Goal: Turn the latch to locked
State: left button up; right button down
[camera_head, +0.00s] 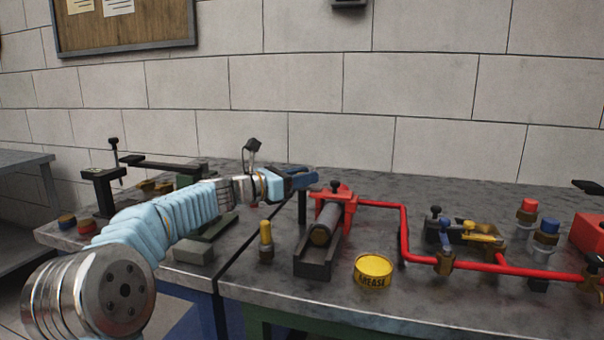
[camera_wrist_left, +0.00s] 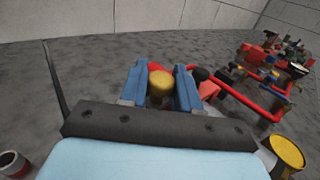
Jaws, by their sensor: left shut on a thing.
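My left gripper (camera_head: 308,177) reaches over the bench at the left side of the red bracket (camera_head: 345,194). In the left wrist view, its two blue fingers (camera_wrist_left: 158,72) are closed on the sides of a rounded yellow knob (camera_wrist_left: 160,86), which looks like the latch handle. The fingers hide the knob in the head view. A dark upright post (camera_head: 302,206) stands just under the fingertips. Which way the latch is turned cannot be told. My right gripper is not in view.
A dark trough holding a cylinder (camera_head: 320,234) stands in front of the red bracket. A yellow grease tin (camera_head: 374,270) and a brass-and-yellow fitting (camera_head: 266,240) are nearby. A red pipe (camera_head: 404,235) runs right past several valves. A grey block (camera_head: 194,251) lies left.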

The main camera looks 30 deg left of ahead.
pick_arm(q)
jog(key=shift+r+m+g+h, duration=0.1)
jog(key=shift+m+g+h, duration=0.45)
jog(key=shift+h, duration=0.35)
jog(key=o, duration=1)
